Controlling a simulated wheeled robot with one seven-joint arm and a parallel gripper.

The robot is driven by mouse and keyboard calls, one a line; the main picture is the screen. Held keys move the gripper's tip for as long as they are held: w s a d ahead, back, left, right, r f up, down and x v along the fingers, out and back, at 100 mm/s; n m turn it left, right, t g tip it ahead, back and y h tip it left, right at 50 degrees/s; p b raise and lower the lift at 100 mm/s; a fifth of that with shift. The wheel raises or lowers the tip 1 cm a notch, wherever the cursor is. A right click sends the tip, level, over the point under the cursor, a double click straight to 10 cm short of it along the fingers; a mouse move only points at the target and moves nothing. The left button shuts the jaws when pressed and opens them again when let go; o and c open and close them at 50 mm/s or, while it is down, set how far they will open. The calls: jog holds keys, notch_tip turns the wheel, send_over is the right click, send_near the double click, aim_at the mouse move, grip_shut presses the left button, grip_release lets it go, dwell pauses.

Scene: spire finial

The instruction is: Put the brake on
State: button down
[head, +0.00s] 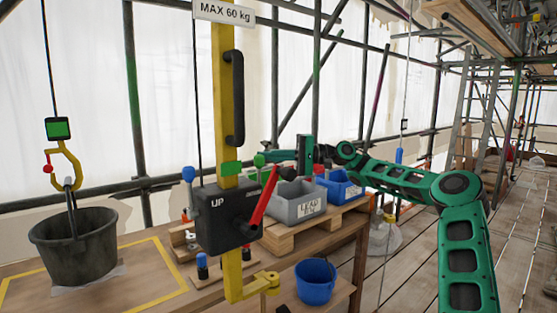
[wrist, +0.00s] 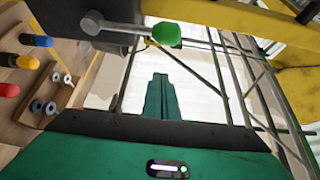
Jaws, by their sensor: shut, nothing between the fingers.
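A black winch box (head: 226,217) marked "UP" sits on the yellow post (head: 228,100). A red lever (head: 263,203) slants up and right from its face. A bright green knob (head: 258,160) shows just above the box's right side; in the wrist view it sits on a metal rod from a dark housing (wrist: 105,42). Which handle is the brake I cannot tell. My gripper (head: 272,156) is right of the post, pointing left toward the knob. In the wrist view my gripper's fingers (wrist: 160,78) are together and empty, with the knob beyond their tips.
Grey (head: 295,205) and blue (head: 340,186) bins stand on a pallet right of the post. A blue bucket (head: 315,283) stands lower.

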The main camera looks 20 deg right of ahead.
aim_at(259, 176)
jog(key=shift+s+a, duration=0.6)
jog(key=shift+s, duration=0.3)
jog(key=shift+s+a, duration=0.55)
jog(key=shift+s, duration=0.3)
